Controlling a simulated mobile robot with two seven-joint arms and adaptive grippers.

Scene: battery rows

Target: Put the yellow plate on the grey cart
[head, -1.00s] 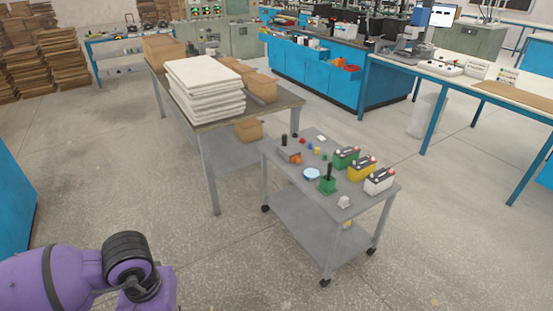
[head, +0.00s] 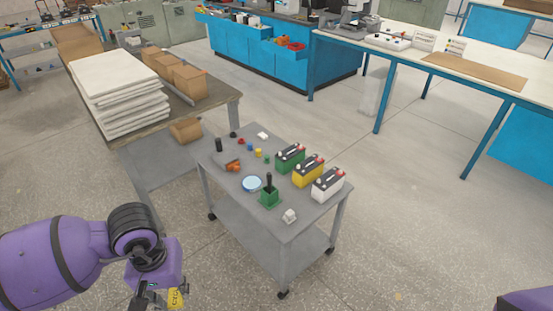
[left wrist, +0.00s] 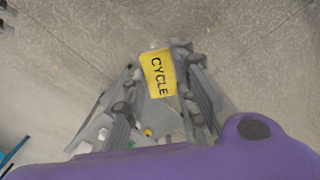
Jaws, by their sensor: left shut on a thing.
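The yellow plate (left wrist: 158,74), lettered "CYCLE", is between the fingers of my left gripper (left wrist: 160,82) in the left wrist view. In the head view the plate (head: 176,298) shows at the bottom edge, partly cut off, below my purple left wrist. My left gripper (head: 160,297) is shut on it, over the floor to the left of the cart. The grey cart (head: 305,222) stands at the middle, apart from the plate. My right gripper is out of view; only a purple piece of my arm shows at the lower right.
The cart top holds green, yellow (head: 308,170) and white (head: 328,184) batteries, a green holder (head: 270,194), a blue-rimmed dish (head: 252,184) and small parts. Its front left corner looks bare. A table with white stacked sheets (head: 118,92) stands behind left.

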